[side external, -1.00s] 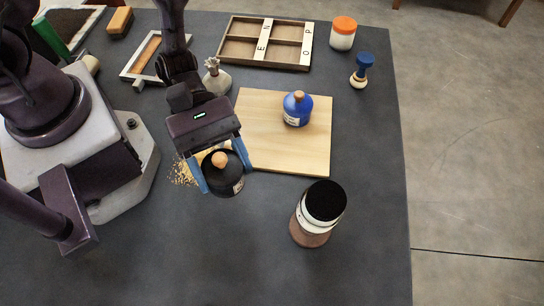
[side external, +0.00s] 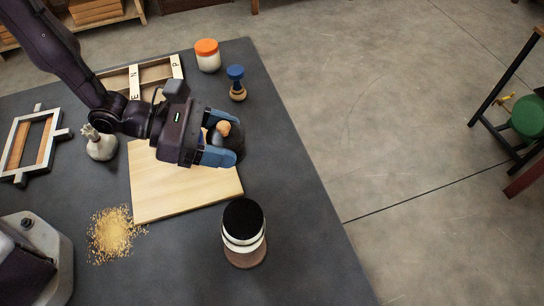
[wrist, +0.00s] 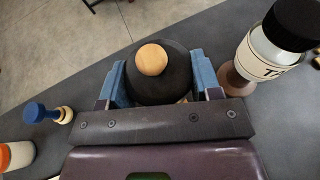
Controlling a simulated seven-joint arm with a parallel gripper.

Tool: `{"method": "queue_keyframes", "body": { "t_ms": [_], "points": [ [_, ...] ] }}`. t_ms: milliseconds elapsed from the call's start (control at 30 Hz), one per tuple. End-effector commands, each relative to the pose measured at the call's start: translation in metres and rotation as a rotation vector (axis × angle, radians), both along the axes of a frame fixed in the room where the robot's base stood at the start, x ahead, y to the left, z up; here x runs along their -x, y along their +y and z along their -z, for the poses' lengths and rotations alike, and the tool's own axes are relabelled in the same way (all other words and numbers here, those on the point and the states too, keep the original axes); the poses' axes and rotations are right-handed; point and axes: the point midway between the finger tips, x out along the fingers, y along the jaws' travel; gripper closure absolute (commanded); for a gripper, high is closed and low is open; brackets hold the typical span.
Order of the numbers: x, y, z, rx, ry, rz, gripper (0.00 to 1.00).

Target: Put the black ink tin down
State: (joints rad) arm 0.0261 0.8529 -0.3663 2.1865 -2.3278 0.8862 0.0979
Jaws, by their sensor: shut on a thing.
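The black ink tin (side external: 238,143), dark and round with a cork-coloured knob, is between the blue fingers of my gripper (side external: 226,138), which is shut on it. In the side view it is at the far right edge of the pale wooden board (side external: 170,190), partly hidden by the fingers. In the wrist view the tin (wrist: 165,88) is upright, with a finger on either side. I cannot tell whether its base touches the table. The blue bottle is mostly or wholly hidden behind my gripper.
A black-topped jar (side external: 243,235) stands near the board's front corner. A blue-handled stamp (side external: 236,82) and an orange-lidded jar (side external: 207,56) stand at the back. A type tray (side external: 150,75) is behind my arm. Yellow crumbs (side external: 112,235) lie front left. The table's right strip is clear.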

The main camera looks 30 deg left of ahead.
Motion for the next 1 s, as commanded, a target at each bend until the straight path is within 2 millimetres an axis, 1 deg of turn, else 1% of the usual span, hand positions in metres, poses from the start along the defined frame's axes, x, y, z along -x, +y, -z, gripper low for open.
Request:
{"method": "queue_keyframes", "body": {
  "t_ms": [33,133,200,300,400,567,633,700,800,900,1000],
  "points": [
    [-0.010,-0.009,0.006,0.003,-0.001,0.002,0.74],
    [-0.031,-0.023,0.017,0.004,-0.002,0.002,0.74],
    [-0.040,-0.030,0.032,0.001,0.003,0.002,0.74],
    [-0.052,-0.038,0.050,0.002,0.002,0.001,0.74],
    [-0.060,-0.045,0.063,0.001,0.001,0.003,0.74],
    [-0.068,-0.049,0.071,0.002,-0.001,0.002,0.74],
    [-0.072,-0.052,0.078,0.001,-0.001,0.002,0.74],
    [-0.071,-0.051,0.091,0.000,0.002,0.002,0.74],
    [-0.071,-0.051,0.103,0.000,0.001,0.003,0.74],
    [-0.071,-0.051,0.107,0.001,0.000,0.003,0.74],
    [-0.071,-0.051,0.107,0.000,-0.001,0.003,0.74]
  ]
}}
